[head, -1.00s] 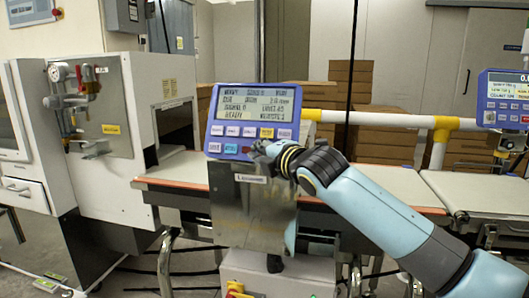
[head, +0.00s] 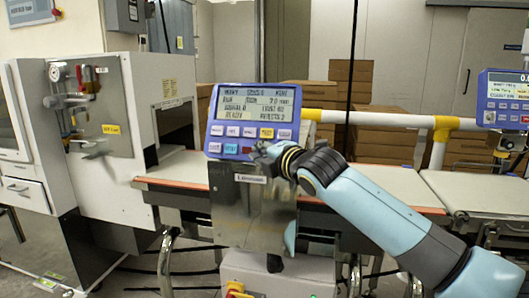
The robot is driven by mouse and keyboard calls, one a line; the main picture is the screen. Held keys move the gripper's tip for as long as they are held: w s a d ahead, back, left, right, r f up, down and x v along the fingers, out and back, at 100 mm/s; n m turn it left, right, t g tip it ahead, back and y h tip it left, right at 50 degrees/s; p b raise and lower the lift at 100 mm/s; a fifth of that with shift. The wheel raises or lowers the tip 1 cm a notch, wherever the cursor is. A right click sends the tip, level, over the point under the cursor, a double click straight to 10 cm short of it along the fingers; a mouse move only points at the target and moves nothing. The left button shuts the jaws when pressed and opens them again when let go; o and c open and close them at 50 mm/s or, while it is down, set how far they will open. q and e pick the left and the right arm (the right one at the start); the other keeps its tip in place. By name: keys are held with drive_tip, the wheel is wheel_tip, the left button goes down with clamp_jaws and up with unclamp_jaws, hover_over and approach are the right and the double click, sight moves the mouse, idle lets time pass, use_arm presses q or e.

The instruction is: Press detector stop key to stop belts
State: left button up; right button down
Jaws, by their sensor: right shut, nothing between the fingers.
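The blue detector panel (head: 206,128) stands above the belt, left of centre, with a grey text display (head: 256,101). Below the display is a row of pale keys with one yellow key (head: 267,133). My right gripper (head: 258,152) is shut and empty at the panel's lower edge, just right of the dark red key. It covers the panel's lower right part. I cannot tell whether it touches the panel. My left gripper is not in view.
The conveyor belt (head: 185,168) runs behind the panel's steel box (head: 238,215). A white machine with a tunnel stands at left. A second blue panel (head: 505,98) is at right. A white and yellow rail (head: 380,118) and cardboard boxes (head: 350,75) are behind.

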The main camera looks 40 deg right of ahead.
drive_tip(key=shift+w+d+f, duration=0.15)
drive_tip(key=shift+w+d, duration=0.05)
drive_tip(key=shift+d, duration=0.05)
idle(0.4)
drive_tip(key=shift+s+a+r+p, duration=0.35)
drive_tip(key=shift+s+a+p, duration=0.2)
drive_tip(key=shift+p, duration=0.25)
drive_tip(key=shift+w, duration=0.1)
